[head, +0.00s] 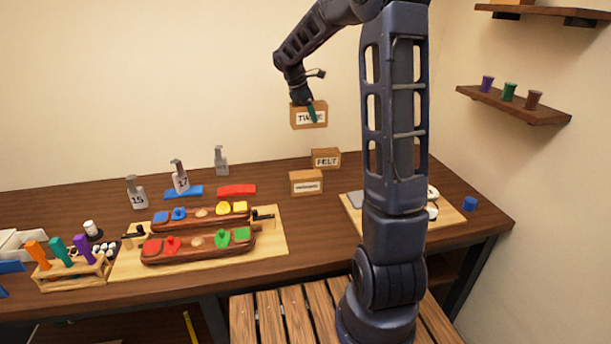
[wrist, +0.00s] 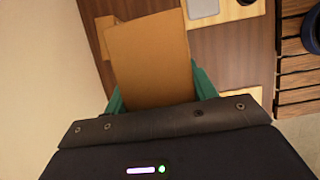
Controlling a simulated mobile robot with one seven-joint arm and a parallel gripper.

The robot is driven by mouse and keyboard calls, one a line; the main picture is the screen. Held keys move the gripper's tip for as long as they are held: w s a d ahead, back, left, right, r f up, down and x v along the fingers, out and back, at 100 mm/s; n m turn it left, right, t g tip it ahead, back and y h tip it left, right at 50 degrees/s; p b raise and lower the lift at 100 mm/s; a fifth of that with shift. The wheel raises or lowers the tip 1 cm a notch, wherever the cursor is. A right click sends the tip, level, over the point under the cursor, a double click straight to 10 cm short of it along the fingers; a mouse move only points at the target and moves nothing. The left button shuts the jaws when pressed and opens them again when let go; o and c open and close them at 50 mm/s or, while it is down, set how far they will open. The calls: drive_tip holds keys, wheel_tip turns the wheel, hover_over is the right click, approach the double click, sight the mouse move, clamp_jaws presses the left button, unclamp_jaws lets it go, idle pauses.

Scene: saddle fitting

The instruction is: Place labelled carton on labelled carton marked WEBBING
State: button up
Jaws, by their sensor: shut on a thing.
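My gripper (head: 311,109) is shut on a brown carton with a white label (head: 302,117); the label starts "TW" and a green finger covers part of it. The carton is held in the air above the back of the table. In the wrist view the held carton (wrist: 150,60) fills the space between the green fingers (wrist: 160,92). Below it on the table stands a carton (head: 306,188) whose small label is too fine to read surely; it may be WEBBING. A carton marked FELT (head: 326,163) stands just behind it to the right.
A wooden board with red and dark holders (head: 270,240) lies to the left of the cartons. Numbered tags (head: 181,180) stand behind it. A light board (head: 452,217) with white and grey pieces lies at right, partly behind my arm. Wall shelves (head: 520,107) hang at right.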

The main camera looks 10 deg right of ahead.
drive_tip(key=shift+s+a+r, duration=0.1)
drive_tip(key=shift+s+a, duration=0.35)
drive_tip(key=shift+a, duration=0.1)
drive_tip(key=shift+s+a, duration=0.15)
hover_over(313, 173)
drive_tip(key=a, duration=0.2)
drive_tip(key=f, duration=2)
drive_tip(key=shift+a, duration=0.2)
drive_tip(key=o, duration=1.1)
drive_tip(key=shift+f, duration=0.1)
drive_tip(key=shift+o, duration=0.2)
